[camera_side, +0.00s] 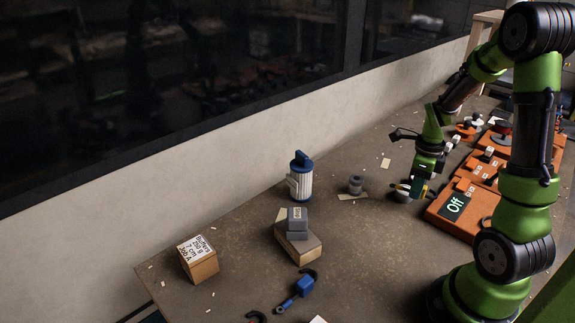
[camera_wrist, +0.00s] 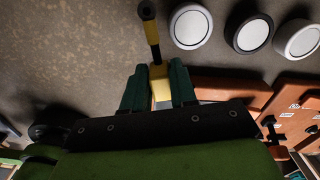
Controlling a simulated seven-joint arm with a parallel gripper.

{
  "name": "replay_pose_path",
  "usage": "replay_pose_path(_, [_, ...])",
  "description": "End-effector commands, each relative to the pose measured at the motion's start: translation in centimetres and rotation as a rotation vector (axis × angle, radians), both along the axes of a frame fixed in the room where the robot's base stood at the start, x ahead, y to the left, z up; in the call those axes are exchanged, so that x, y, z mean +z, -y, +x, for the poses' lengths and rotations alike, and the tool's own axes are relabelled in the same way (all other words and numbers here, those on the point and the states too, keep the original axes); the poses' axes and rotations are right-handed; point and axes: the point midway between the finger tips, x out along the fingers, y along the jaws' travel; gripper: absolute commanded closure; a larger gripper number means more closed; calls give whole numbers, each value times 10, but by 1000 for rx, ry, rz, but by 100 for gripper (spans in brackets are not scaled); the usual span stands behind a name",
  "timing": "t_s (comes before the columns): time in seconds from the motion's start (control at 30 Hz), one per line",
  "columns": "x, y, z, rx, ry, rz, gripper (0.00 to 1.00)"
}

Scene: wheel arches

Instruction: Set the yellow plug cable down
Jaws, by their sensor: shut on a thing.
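My gripper (camera_wrist: 160,88) is shut on the yellow plug cable (camera_wrist: 154,55) in the wrist view. The yellow body sits between the two green fingers, and a black-and-yellow end points up and away from them. In the side view my gripper (camera_side: 414,190) is low over the table near the orange boxes, and a small yellow part of the cable (camera_side: 402,187) shows at the fingers. I cannot tell whether the cable touches the table.
Several round grey-and-white pieces (camera_wrist: 191,26) lie close to the right in the wrist view. A blue-and-white canister (camera_side: 300,178) and stacked blocks (camera_side: 297,238) stand left. Bare table (camera_side: 365,245) lies in front.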

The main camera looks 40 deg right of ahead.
Motion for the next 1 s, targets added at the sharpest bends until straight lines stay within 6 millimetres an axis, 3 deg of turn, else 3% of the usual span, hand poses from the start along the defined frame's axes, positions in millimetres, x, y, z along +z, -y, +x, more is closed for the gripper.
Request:
replay_pose_path(0.1, [-2, 18, -3, -159, 0, -1, 100])
replay_pose_path(0.37, [-2, 31, 9, -260, 1, -2, 100])
replay_pose_path(0.8, [-13, 109, 87, -257, 1, 0, 100])
replay_pose_path(1.0, [-15, 130, 108, -255, 1, 0, 100])
